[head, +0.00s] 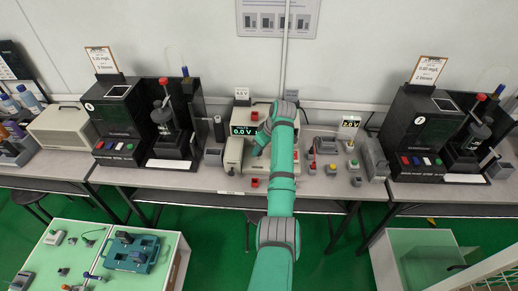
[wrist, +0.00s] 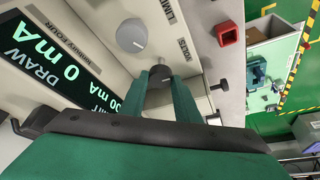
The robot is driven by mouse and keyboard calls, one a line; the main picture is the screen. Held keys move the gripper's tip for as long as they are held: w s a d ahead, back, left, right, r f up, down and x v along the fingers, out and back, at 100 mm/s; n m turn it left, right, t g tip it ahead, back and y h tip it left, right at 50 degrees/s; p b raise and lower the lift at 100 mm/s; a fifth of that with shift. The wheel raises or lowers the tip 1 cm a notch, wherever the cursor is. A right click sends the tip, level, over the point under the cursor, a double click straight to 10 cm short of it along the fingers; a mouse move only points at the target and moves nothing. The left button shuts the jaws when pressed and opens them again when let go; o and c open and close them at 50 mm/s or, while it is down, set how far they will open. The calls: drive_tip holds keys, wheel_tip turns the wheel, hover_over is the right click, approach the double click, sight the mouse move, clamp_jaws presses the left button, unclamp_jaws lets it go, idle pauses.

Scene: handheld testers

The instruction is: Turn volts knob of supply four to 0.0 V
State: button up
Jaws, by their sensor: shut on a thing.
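Supply four is a beige box (head: 241,113) on the bench, mostly behind my arm. Its green display (head: 244,131) appears to read 0.0 V in the head view. In the wrist view a display (wrist: 45,55) shows DRAW 0 mA, with small lettering ending in FOUR beside it. My gripper (wrist: 161,82) is shut on a dark round knob (wrist: 160,71), beside a label that seems to read VOLTS. A pale grey knob (wrist: 132,36) sits next to it by the LIMIT label, untouched.
A card (head: 242,93) stands above the supply, seemingly reading 4.5 V. Black tester machines (head: 120,122) stand to the left and right.

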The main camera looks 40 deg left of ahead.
drive_tip(key=shift+n, duration=0.3)
drive_tip(key=o, duration=1)
drive_tip(key=shift+o, duration=0.2)
drive_tip(key=v, duration=1.1)
drive_tip(key=shift+w+f, duration=0.1)
drive_tip(key=shift+w, duration=0.05)
